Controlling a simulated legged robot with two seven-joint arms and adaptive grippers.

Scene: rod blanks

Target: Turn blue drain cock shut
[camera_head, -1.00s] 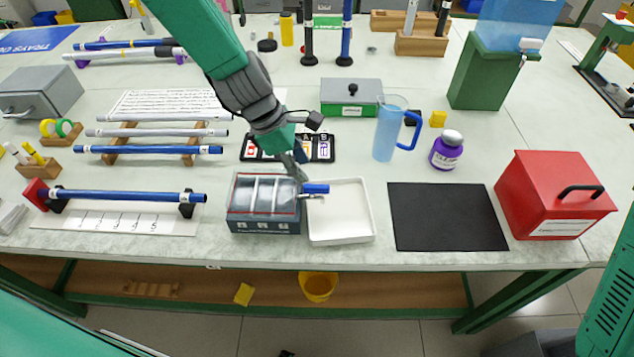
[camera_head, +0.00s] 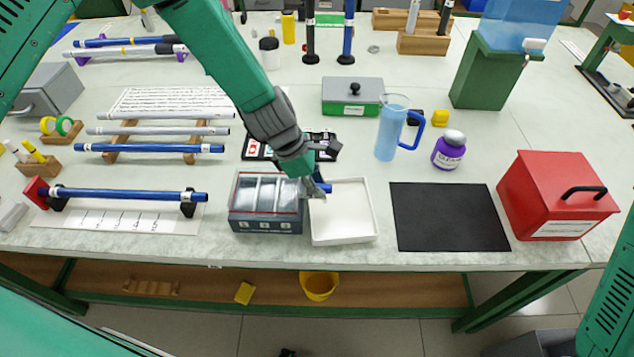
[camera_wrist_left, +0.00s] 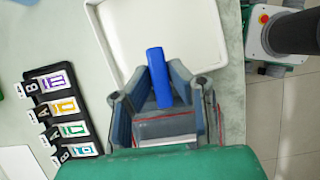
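The blue drain cock (camera_head: 326,188) sticks out from the right side of a grey box with a clear ribbed lid (camera_head: 266,200). It points right, over a white tray (camera_head: 343,236). My left gripper (camera_head: 318,189) is low at the cock and partly hides it in the head view. In the left wrist view the blue handle (camera_wrist_left: 158,78) lies between the two fingers of my left gripper (camera_wrist_left: 160,85). The fingers look open around it, with a small gap; contact is hard to tell. My right gripper is not in view.
A blue jug (camera_head: 390,135), a purple-labelled bottle (camera_head: 449,150) and a black mat (camera_head: 448,217) are to the right. A rack with blue and white rods (camera_head: 150,148) is to the left. A black label holder (camera_head: 258,147) lies behind the grey box.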

